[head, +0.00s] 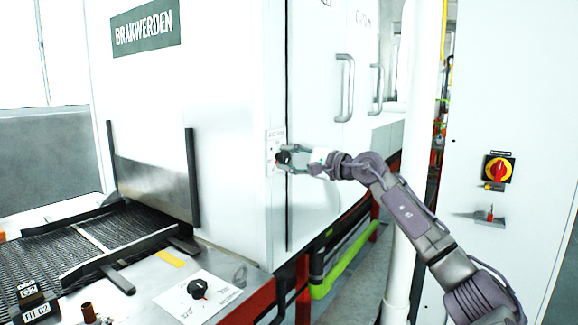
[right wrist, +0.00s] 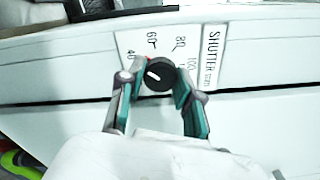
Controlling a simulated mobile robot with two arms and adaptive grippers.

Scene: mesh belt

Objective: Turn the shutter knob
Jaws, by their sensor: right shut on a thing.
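The shutter knob (right wrist: 158,76) is a round black knob with a white pointer line, on a white plate (right wrist: 134,42) marked SHUTTER with a number scale. In the right wrist view its pointer aims to the left, toward the lower numbers. My right gripper (right wrist: 157,82) is shut on the knob, one teal finger on each side. In the head view the knob (head: 283,157) sits on the side of the white machine, partly hidden by my right gripper (head: 286,158). My left gripper is not in view.
A mesh belt (head: 50,255) runs into the machine at the left. Another black knob (head: 197,288) sits on a plate in front. A white pipe (head: 412,160) and a cabinet with a red and yellow switch (head: 498,169) stand at the right. Door handles (head: 345,88) stick out behind.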

